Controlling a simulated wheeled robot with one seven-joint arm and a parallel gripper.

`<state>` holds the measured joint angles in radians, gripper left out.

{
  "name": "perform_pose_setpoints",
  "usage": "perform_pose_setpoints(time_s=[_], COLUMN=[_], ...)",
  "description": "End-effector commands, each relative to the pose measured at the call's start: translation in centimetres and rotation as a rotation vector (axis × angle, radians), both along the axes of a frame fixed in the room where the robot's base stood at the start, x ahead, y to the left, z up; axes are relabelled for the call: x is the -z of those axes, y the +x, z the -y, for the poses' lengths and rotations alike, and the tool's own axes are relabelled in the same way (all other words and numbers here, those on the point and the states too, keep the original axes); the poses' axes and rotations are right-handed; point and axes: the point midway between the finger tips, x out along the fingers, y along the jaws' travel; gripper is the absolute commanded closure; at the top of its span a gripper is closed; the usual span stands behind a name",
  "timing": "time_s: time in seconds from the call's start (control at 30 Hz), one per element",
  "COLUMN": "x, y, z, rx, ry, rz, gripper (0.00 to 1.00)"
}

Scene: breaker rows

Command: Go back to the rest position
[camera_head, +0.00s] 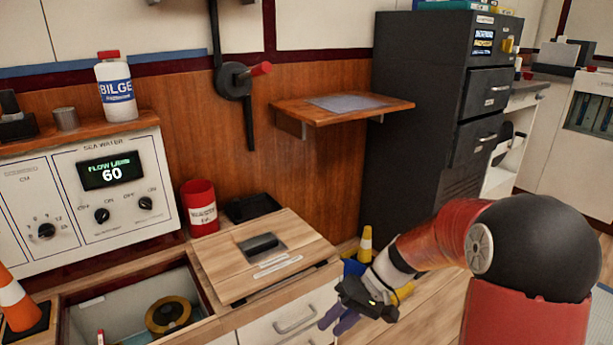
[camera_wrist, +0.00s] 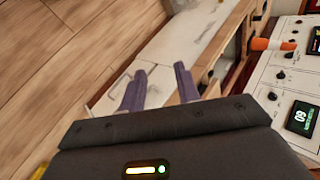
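My gripper (camera_head: 334,322) hangs low in front of the white drawer fronts (camera_head: 300,318), below the wooden hatch lid (camera_head: 235,268). Its two purple fingers also show in the wrist view (camera_wrist: 160,72). They stand apart with nothing between them, so it is open and empty. My red and black arm reaches in from the lower right of the head view.
An open bin (camera_head: 95,312) in the counter holds a yellow-rimmed round thing (camera_head: 168,315). A control panel (camera_head: 70,185) reads 60. An orange cone (camera_head: 15,303), a red can (camera_head: 200,210) and a dark cabinet (camera_head: 415,110) stand around.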

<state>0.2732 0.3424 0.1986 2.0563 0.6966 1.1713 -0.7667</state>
Motion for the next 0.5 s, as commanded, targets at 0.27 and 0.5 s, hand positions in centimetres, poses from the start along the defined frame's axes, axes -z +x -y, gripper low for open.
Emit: perform_pose_setpoints(time_s=[0.27, 0.5], x=[-7.1, -11.7], y=[-6.2, -11.5], z=[2.8, 5.8], rx=[0.08, 0.232], ry=[-0.354, -0.567], rz=[0.159, 0.351], gripper=[0.68, 0.68])
